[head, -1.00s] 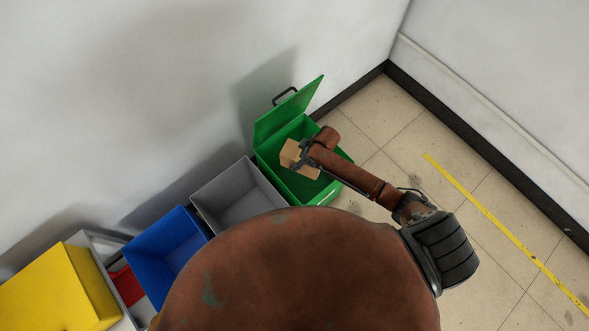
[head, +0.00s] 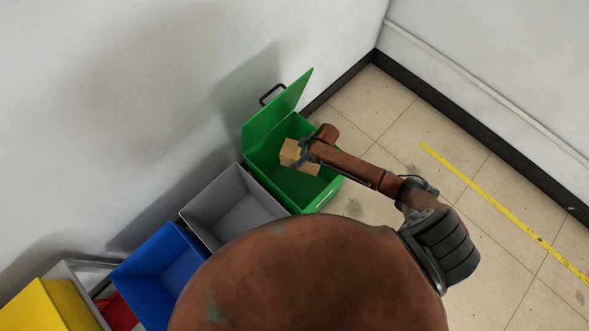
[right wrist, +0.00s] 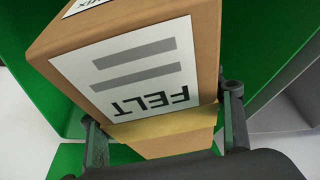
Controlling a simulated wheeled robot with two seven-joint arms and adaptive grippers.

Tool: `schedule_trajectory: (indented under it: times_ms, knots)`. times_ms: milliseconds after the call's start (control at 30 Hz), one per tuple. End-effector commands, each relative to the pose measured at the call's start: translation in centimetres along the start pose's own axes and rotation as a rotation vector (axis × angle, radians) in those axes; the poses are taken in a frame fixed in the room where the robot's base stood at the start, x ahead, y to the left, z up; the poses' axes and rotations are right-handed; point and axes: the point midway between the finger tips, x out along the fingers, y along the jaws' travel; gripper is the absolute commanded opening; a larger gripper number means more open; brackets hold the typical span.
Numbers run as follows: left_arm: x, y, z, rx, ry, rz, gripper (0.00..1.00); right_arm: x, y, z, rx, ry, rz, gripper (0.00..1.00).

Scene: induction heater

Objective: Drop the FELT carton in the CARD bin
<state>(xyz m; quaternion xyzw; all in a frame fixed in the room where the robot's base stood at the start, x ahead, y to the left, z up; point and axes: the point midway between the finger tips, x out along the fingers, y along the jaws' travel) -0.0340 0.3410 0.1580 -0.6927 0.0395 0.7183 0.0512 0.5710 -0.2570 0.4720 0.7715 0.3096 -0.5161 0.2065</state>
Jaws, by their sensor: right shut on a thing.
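The FELT carton (head: 289,151) is a brown cardboard box with a white label. In the right wrist view the carton (right wrist: 205,40) shows the word FELT upside down. My right gripper (head: 303,152) is shut on it, with a finger on each side in the right wrist view (right wrist: 164,127). The carton is at the mouth of a green bin (head: 322,196) whose lid (head: 278,108) stands open against the wall side. I cannot tell how deep the carton sits in it. No CARD lettering shows on any bin. My left gripper is not in view.
A grey bin (head: 207,208), a blue bin (head: 150,258), a red bin (head: 118,312) and a yellow bin (head: 45,310) line the wall left of the green one. The tiled floor (head: 385,120) to the right is clear, with a yellow line (head: 480,193).

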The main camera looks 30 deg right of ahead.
Motion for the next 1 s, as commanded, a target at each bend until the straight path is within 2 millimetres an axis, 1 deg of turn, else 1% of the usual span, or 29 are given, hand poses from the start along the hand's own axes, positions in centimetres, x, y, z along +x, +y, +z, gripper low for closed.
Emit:
schedule_trajectory:
  times_ms: [67, 300, 333, 600, 633, 867, 1000]
  knots:
    - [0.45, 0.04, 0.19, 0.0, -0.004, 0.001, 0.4, 0.44, 0.07, 0.18, 0.0, 0.001, 0.001, 0.27]
    - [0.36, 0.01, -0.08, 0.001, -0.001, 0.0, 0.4, 0.24, 0.14, 0.12, 0.001, 0.002, 0.003, 0.27]
    - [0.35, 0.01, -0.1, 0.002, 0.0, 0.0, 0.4, 0.24, 0.14, 0.13, 0.001, 0.002, 0.003, 0.62]
    - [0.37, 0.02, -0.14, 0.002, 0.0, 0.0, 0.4, 0.28, 0.11, 0.21, 0.001, 0.001, 0.002, 0.8]
    - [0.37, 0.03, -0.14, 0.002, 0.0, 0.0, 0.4, 0.28, 0.11, 0.21, 0.001, 0.001, 0.002, 0.81]
    - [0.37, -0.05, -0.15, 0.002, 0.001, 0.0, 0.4, 0.33, 0.05, 0.33, 0.002, -0.001, 0.001, 0.81]
    - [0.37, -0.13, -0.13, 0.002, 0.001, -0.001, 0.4, -0.32, 0.11, 0.32, 0.001, 0.0, 0.002, 0.81]
